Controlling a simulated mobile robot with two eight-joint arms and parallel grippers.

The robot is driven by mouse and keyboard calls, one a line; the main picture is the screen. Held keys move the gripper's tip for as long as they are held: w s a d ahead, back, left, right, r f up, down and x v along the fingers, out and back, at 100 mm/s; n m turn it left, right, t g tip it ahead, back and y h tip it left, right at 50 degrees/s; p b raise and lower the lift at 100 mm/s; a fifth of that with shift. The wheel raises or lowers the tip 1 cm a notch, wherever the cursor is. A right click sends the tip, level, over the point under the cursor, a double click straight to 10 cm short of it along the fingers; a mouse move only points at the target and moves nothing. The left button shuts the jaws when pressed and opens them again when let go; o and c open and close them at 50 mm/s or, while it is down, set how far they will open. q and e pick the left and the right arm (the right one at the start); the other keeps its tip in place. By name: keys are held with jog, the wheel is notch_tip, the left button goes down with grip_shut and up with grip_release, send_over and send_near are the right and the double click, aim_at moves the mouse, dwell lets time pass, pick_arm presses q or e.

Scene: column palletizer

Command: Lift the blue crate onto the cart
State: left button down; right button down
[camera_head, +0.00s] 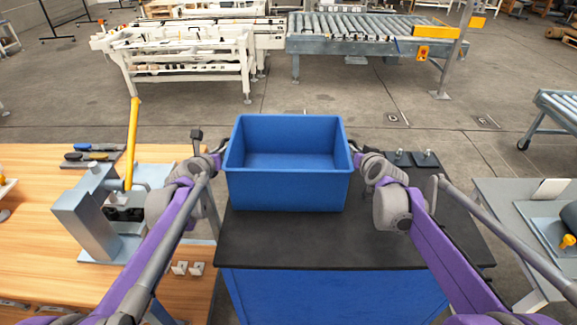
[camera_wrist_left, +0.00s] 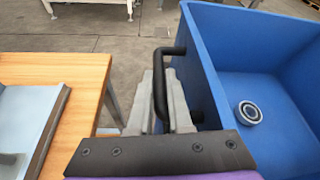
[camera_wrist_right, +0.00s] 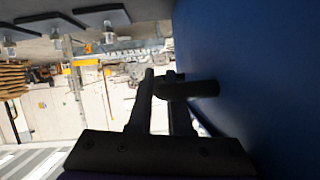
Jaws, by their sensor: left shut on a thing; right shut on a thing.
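The blue crate (camera_head: 288,190) is upright and roughly level between my two grippers, over the far part of the black top (camera_head: 330,245) of a blue cart (camera_head: 335,297). I cannot tell whether its bottom touches the top. My left gripper (camera_head: 216,154) is shut on the crate's left black handle (camera_wrist_left: 160,88), which stands between its fingers in the left wrist view. My right gripper (camera_head: 357,150) is shut on the right handle (camera_wrist_right: 188,88), dark in the right wrist view. A metal ring-shaped part (camera_wrist_left: 250,112) lies inside the crate.
A wooden bench (camera_head: 30,235) with a grey vise-like fixture (camera_head: 85,215) and screwdrivers (camera_head: 92,152) stands left. A grey table (camera_head: 515,225) stands right. Two small dark-plated items (camera_head: 414,158) sit beyond my right gripper. A roller conveyor (camera_head: 360,35) stands behind, across open floor.

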jog(key=shift+r, duration=0.1)
dwell(0.4)
